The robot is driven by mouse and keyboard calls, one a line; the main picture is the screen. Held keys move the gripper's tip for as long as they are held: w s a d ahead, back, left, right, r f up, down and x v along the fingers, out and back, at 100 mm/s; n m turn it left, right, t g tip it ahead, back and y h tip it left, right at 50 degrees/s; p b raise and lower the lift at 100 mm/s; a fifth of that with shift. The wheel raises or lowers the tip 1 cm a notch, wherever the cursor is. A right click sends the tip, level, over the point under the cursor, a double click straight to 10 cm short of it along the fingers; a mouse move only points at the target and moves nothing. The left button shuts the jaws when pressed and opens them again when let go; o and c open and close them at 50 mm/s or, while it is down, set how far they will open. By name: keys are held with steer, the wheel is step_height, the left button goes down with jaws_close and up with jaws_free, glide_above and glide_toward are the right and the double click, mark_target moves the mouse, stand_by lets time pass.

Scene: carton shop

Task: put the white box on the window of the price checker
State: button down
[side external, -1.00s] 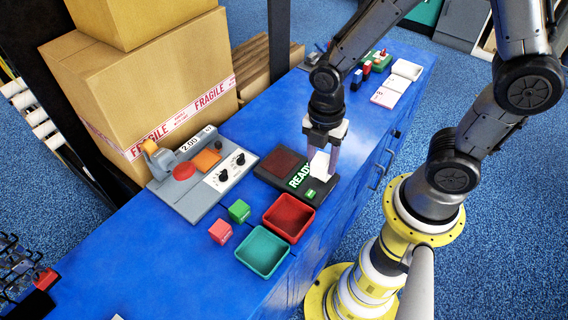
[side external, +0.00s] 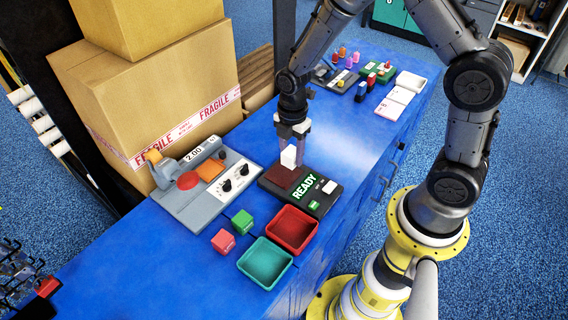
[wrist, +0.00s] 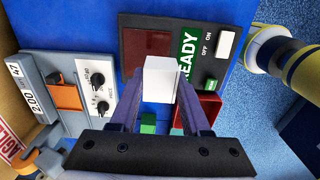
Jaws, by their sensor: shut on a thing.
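The price checker (side external: 322,192) is a black device with a green READY display, a white switch, a green button and a dark red window (side external: 277,177). My gripper (side external: 290,148) is shut on the white box (side external: 289,157), which stands upright between the fingers. In the side view the box is over the far edge of the window; whether it touches the window I cannot tell. In the wrist view the white box (wrist: 161,78) shows between the two fingertips and overlaps the dark red window (wrist: 150,45).
A grey machine (side external: 195,195) with knobs stands left of the checker. A red tray (side external: 293,228), a teal tray (side external: 264,262), a green cube (side external: 242,221) and a pink cube (side external: 223,241) are in front. Large cartons (side external: 150,90) stand behind. White trays and small items lie at the far end.

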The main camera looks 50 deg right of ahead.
mark_target(284, 173)
steer(key=shift+w+f, duration=1.1)
steer(key=shift+f, duration=0.15)
steer(key=shift+w+f, duration=0.1)
steer(key=shift+f, duration=1.6)
steer(key=shift+f, duration=0.15)
steer(key=shift+c, duration=1.8)
jaws_free()
